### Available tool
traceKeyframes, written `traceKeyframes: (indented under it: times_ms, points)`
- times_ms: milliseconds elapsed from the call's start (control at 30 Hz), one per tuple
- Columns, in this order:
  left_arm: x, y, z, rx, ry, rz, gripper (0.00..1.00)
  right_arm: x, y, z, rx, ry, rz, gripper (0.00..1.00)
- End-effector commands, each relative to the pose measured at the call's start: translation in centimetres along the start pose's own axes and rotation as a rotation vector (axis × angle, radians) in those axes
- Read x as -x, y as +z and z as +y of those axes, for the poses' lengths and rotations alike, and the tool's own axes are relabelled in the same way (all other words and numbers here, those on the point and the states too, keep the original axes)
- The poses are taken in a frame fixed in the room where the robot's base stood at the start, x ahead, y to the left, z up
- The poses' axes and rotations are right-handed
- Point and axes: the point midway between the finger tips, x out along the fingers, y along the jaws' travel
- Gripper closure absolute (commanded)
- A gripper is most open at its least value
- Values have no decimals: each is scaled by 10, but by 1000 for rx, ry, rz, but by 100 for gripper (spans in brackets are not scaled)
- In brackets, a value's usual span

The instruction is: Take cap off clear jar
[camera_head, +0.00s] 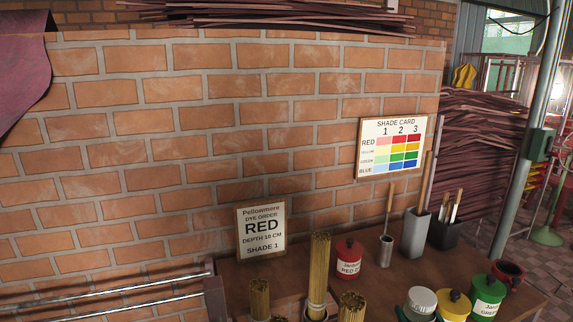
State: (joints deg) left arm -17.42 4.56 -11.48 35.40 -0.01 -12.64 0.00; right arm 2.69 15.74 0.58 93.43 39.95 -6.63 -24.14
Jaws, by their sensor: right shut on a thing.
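A jar with a pale grey-white cap (422,299), which looks like the clear jar, stands near the front of the brown table. The cap appears to sit on it, and the bottom edge of the picture cuts off the jar's lower part. I cannot make out either of my grippers in the head view, so no hold on the cap or jar shows.
Close right of it stand a yellow-capped jar (454,304) and a green jar (487,293). A dark red vessel (509,271) is behind them. A red jar (348,258), stick bundles (318,270) and a grey tool holder (415,233) also stand on the table (385,285).

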Motion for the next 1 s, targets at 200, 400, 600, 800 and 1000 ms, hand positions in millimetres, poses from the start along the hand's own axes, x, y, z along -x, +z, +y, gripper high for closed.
traceKeyframes:
  times_ms: [200, 400, 600, 800, 1000]
  points:
    - [0, 9, 2, 0, 2, -13, 22, 1, 11, -29, 4, -4, -5, 78]
    - [0, 13, 2, 0, 3, -20, 22, 4, 23, -58, 4, -8, -5, 78]
    - [0, 5, 1, 0, 1, -8, 22, 5, 34, -81, 2, -12, -5, 78]
    - [0, 4, 1, 0, 1, -6, 22, 7, 44, -97, 1, -15, -5, 78]
    - [0, 4, 1, 0, 1, -6, 22, 15, 44, -84, -2, 15, -4, 78]
